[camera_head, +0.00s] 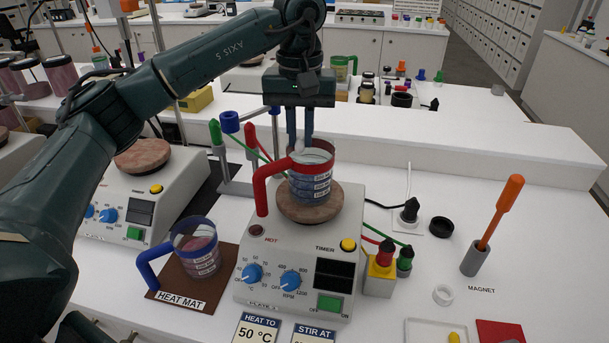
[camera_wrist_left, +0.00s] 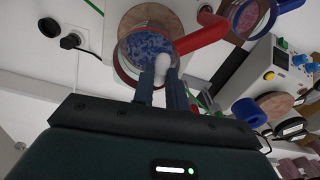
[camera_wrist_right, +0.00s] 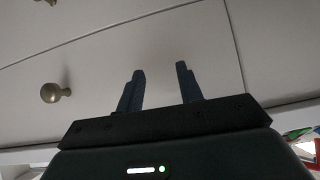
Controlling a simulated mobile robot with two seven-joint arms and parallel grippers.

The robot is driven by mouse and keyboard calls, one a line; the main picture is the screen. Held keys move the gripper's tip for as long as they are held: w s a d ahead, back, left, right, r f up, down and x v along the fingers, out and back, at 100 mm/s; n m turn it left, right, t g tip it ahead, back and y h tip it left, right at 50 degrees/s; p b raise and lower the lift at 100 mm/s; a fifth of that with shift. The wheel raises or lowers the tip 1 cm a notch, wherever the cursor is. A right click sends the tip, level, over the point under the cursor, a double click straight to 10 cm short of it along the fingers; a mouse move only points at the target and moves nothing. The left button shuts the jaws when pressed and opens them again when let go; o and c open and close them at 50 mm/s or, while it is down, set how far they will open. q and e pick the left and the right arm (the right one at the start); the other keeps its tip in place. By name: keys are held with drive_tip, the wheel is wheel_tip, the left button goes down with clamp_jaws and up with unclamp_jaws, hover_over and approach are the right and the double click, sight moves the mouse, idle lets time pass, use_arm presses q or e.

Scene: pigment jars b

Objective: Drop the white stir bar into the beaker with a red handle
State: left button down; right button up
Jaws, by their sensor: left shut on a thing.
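The beaker with a red handle (camera_head: 311,187) stands upright on the round top of the middle hot plate (camera_head: 290,240) and holds blue contents. Its red handle points left in the head view. My left gripper (camera_head: 301,146) is directly above the beaker's mouth, pointing down. In the left wrist view the white stir bar (camera_wrist_left: 161,66) is pinched between its fingertips, over the beaker's opening (camera_wrist_left: 143,48). How far its tip reaches past the rim is hard to tell. My right gripper (camera_wrist_right: 160,82) is open and empty, facing a pale drawer front (camera_wrist_right: 90,70).
A beaker with a blue handle (camera_head: 196,248) sits on the brown heat mat (camera_head: 166,281) to the left. An orange-handled magnet rod (camera_head: 495,220) stands at the right. A raised white shelf (camera_head: 430,160) runs behind.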

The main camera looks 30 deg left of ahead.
drive_tip(key=shift+f, duration=0.1)
use_arm(q)
drive_tip(key=c, duration=1.3)
unclamp_jaws()
use_arm(e)
drive_tip(key=shift+s, duration=0.1)
drive_tip(key=shift+f, duration=0.1)
use_arm(q)
drive_tip(key=shift+r, duration=0.55)
wheel_tip(320, 180, up, 12)
drive_tip(key=shift+r+p, duration=0.1)
drive_tip(key=shift+p, duration=0.6)
use_arm(e)
drive_tip(key=shift+s, duration=0.1)
drive_tip(key=shift+d+r, duration=0.1)
drive_tip(key=shift+r, duration=0.15)
